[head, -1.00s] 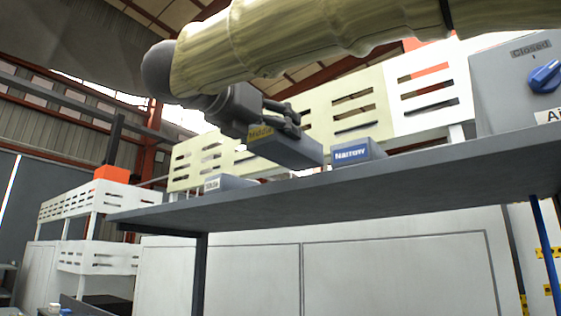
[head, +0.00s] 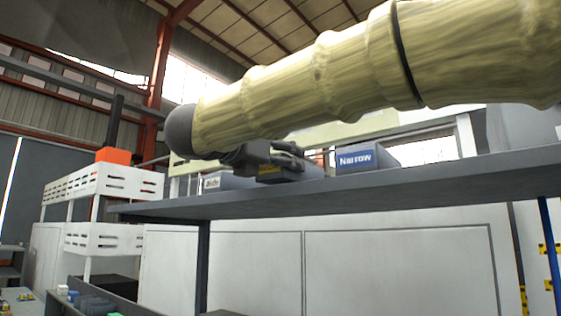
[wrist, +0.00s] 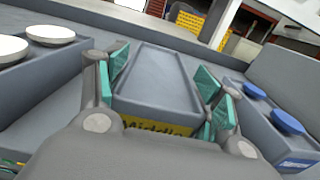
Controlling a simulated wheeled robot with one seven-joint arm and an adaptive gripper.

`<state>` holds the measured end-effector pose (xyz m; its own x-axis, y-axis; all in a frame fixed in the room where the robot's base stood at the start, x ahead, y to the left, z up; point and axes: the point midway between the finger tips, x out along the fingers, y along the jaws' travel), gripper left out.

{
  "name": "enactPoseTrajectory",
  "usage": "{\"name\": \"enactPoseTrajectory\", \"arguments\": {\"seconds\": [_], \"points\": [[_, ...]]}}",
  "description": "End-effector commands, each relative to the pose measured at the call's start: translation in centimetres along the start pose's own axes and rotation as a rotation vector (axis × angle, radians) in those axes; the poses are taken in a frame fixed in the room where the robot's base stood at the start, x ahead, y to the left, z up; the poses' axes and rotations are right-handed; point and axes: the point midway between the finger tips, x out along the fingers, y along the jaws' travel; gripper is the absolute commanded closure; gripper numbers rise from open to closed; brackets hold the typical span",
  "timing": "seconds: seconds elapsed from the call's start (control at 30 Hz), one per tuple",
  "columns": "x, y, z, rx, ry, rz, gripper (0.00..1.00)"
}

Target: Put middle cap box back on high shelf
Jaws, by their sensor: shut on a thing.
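The middle cap box is a grey box with a yellow "Middle" label, seen from above in the wrist view (wrist: 158,85) and partly hidden behind my gripper in the head view (head: 300,172). My gripper (wrist: 160,95) is shut on it, with teal finger pads against both long sides. The box is at the level of the high shelf (head: 400,187), between the other two boxes. Whether its underside touches the shelf cannot be told.
The blue-labelled "Narrow" box (head: 368,158) stands on the shelf to the right, with blue caps (wrist: 288,122) in it. A white-labelled box (head: 226,181) with white caps (wrist: 50,34) stands to the left. Gaps beside the held box are small.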

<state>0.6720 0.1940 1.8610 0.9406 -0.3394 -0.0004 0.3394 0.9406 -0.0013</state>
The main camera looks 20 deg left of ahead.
Motion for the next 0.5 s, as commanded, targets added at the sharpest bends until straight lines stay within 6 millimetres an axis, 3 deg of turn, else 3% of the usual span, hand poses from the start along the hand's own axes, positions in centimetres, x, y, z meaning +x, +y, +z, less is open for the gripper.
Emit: {"name": "enactPoseTrajectory", "arguments": {"seconds": [0.5], "points": [[0.0, -0.1, -1.3, 0.001, -0.001, 0.000, 0.65]]}}
